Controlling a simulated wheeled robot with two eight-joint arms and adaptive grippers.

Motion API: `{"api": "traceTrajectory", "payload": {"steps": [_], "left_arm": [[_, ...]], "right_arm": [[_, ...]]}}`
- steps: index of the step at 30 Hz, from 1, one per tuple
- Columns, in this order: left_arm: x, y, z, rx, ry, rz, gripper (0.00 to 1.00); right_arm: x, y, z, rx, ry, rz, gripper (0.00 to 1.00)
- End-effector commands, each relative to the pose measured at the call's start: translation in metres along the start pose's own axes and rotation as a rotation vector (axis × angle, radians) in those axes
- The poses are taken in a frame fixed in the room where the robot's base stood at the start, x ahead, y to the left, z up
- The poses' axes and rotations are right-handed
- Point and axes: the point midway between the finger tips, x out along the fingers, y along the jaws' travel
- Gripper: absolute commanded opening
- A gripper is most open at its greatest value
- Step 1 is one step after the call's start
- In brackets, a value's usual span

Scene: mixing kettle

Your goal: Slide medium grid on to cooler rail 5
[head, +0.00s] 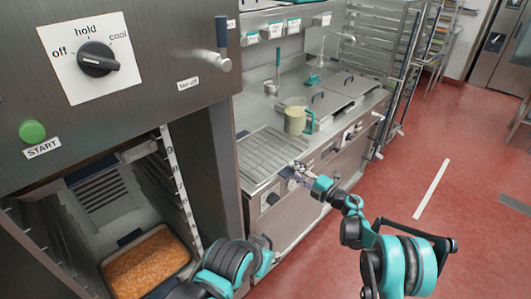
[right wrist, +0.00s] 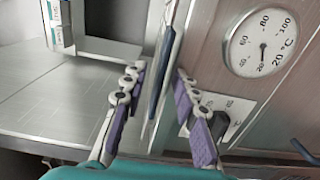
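The cooler (head: 215,170) stands open at the left, with numbered rails (head: 180,185) on its inner right wall. The number 5 cannot be made out. A ribbed, grid-like panel (head: 262,150) lies on the steel counter; I cannot tell if it is the loose medium grid. My right gripper (head: 298,178) is at the counter's front edge, beside the panel's near right corner. In the right wrist view, its purple-padded fingers (right wrist: 162,100) are apart, with a thin edge between them and no visible grip.
A tray of orange food (head: 147,262) sits low in the cooler. A beige jug (head: 295,120) stands on the counter beyond the panel. A dial gauge (right wrist: 262,42) and a knob are close to my right fingers.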

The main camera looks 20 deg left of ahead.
Motion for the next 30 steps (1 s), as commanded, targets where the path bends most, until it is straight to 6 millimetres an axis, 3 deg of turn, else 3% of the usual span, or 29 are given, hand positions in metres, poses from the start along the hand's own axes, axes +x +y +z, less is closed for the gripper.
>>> {"api": "traceTrajectory", "payload": {"steps": [3, 6, 17, 30], "left_arm": [[0.0, 0.0, 0.0, 0.0, 0.0, 0.0, 0.34], [0.0, 0.0, 0.0, 0.0, 0.0, 0.0, 0.34], [-0.001, 0.0, -0.001, 0.0, 0.0, 0.0, 0.34], [-0.015, 0.0, -0.011, 0.0, 0.0, 0.0, 0.34]], "right_arm": [[0.0, 0.0, 0.0, 0.0, 0.0, 0.0, 0.27], [0.0, 0.0, 0.0, 0.0, 0.0, 0.0, 0.0], [0.0, 0.004, 0.0, 0.001, 0.0, 0.002, 0.0], [0.0, 0.041, 0.0, 0.002, 0.0, 0.002, 0.0]]}}
